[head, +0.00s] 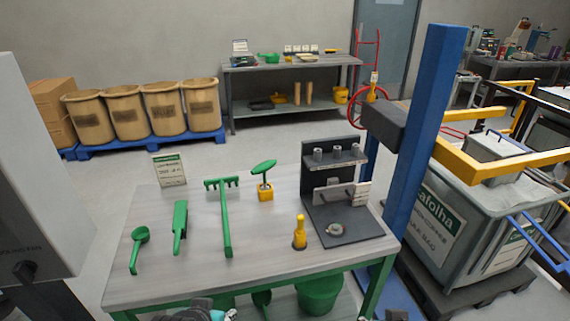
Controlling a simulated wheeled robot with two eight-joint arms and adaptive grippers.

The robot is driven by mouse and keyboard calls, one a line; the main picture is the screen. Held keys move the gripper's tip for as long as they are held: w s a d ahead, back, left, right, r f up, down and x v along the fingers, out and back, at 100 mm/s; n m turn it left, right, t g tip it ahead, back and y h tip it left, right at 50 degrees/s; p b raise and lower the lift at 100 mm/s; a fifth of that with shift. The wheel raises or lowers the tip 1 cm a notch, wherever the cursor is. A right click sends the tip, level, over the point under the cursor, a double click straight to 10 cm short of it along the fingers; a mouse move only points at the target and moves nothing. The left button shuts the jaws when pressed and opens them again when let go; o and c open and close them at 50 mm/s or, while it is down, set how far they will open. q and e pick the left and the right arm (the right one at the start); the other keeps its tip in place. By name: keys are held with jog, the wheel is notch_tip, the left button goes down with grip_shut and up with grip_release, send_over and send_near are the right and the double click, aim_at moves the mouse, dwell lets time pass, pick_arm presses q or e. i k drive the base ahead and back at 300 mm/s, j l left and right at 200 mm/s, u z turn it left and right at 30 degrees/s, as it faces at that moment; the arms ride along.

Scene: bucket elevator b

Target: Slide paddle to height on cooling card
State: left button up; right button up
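A card with a green header (170,170) stands at the back left of the grey table; its print is too small to read. A green paddle-like tool (264,168) with a flat oval top stands upright in a yellow block (265,192) at the table's back middle. Which thing is the task's paddle, I cannot tell for sure. A part of my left gripper (208,312) shows at the bottom edge, before the table's front.
A green scoop (138,250), scraper (180,222) and rake (226,220) lie on the table (270,262). A blue post (422,130) rises at right, near a grey bin (435,222).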

aim_at(334, 192)
jog(key=i+j+z, duration=0.15)
jog(key=z, duration=0.25)
jog(key=i+j+z, duration=0.15)
jog(key=z, duration=0.2)
jog(key=i+j+z, duration=0.1)
jog(key=z, duration=0.3)
jog(key=j, duration=0.1)
